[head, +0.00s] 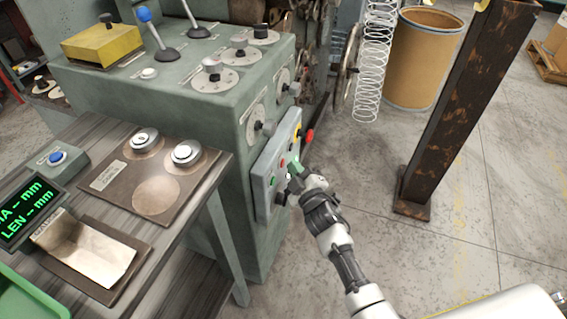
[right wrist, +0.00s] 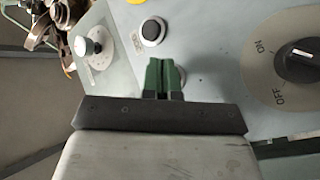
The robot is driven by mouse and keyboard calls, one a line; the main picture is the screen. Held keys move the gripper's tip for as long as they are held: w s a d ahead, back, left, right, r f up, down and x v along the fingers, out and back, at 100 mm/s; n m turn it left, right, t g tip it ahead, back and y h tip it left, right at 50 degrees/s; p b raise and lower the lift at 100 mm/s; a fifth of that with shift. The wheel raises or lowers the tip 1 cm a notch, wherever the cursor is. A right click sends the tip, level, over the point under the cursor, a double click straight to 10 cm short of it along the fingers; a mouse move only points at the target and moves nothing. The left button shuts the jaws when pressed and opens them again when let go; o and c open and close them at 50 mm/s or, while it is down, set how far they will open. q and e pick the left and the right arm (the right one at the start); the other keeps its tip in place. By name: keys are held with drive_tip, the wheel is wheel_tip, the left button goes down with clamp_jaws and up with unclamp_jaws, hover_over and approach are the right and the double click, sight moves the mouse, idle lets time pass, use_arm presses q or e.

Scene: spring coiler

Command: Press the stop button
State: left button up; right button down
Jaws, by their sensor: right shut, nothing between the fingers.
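A grey control box (head: 263,180) is on the side of the green machine. I cannot read which is marked stop. My right gripper (head: 294,170) is shut and empty, its tips close in front of the box, hiding part of it. In the right wrist view its green fingertips (right wrist: 163,76) point at the panel, below a black button with a pale ring (right wrist: 152,31). Contact cannot be told. My left gripper is out of view.
An ON/OFF dial (right wrist: 298,66) is right of the fingers in the wrist view. A workbench (head: 217,216) stands left of the box. A rusty post (head: 465,100), a hanging wire spring (head: 377,60) and a brown drum (head: 424,60) stand right. Floor between is clear.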

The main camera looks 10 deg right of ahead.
drive_tip(key=shift+w+a, duration=0.2)
drive_tip(key=shift+a, duration=0.1)
idle(0.7)
drive_tip(key=shift+s+d, duration=0.45)
drive_tip(key=shift+d, duration=0.2)
drive_tip(key=shift+p, duration=0.3)
drive_tip(key=s+d, duration=0.1)
drive_tip(key=s+d+p, duration=0.1)
drive_tip(key=d, duration=0.2)
drive_tip(key=shift+s+d+p, duration=0.1)
drive_tip(key=shift+s+p, duration=0.25)
drive_tip(key=shift+s, duration=0.05)
idle(0.5)
